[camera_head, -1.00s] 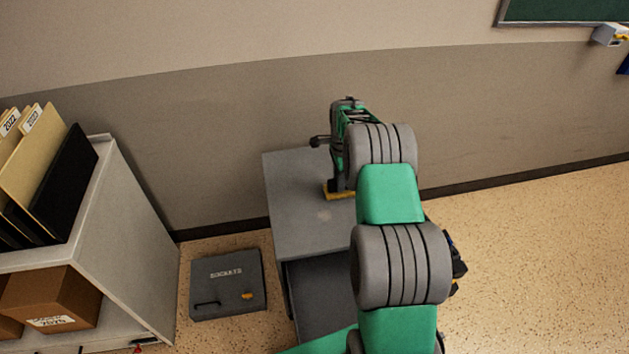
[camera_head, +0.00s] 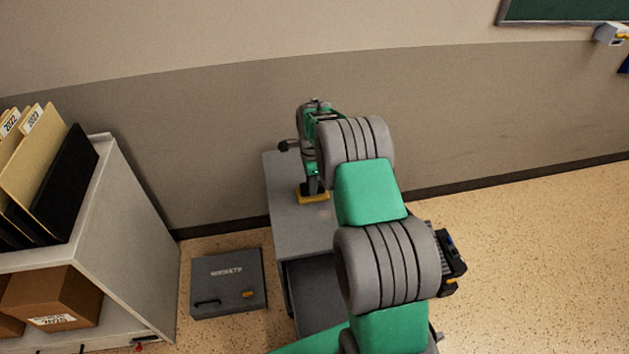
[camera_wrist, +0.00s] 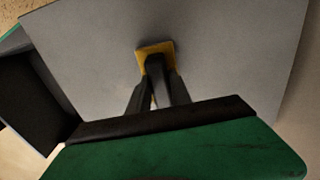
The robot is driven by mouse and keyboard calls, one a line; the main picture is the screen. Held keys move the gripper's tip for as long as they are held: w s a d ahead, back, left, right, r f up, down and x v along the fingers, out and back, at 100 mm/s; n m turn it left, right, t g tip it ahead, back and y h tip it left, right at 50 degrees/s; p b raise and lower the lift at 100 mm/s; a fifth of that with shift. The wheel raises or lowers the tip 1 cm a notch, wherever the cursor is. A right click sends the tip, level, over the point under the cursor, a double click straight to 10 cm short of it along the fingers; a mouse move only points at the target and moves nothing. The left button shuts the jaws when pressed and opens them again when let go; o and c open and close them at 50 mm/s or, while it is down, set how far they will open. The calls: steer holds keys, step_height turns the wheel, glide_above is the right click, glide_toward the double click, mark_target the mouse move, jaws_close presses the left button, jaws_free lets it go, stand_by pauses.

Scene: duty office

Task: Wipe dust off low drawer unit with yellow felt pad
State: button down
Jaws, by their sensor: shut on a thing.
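The low drawer unit (camera_head: 298,236) is grey and stands against the wall in the middle of the head view. Its flat top also fills most of the wrist view (camera_wrist: 225,60). My gripper (camera_head: 313,188) is over the top and points down, shut on the yellow felt pad (camera_head: 306,198). The pad is at the top surface and looks to be touching it. In the wrist view the pad (camera_wrist: 155,46) shows beyond the fingertips. A faint pale brownish dust patch (camera_head: 324,213) lies just right of and nearer than the pad. My arm hides the right part of the top.
A grey case (camera_head: 228,284) lies on the floor left of the unit. A pale shelf (camera_head: 125,240) with folders (camera_head: 45,165) and a cardboard box (camera_head: 50,299) stands at far left. The wall (camera_head: 230,150) is close behind the unit. Floor at right is clear.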

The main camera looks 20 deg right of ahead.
steer(key=shift+r+p, duration=2.05)
steer(key=shift+r, duration=2)
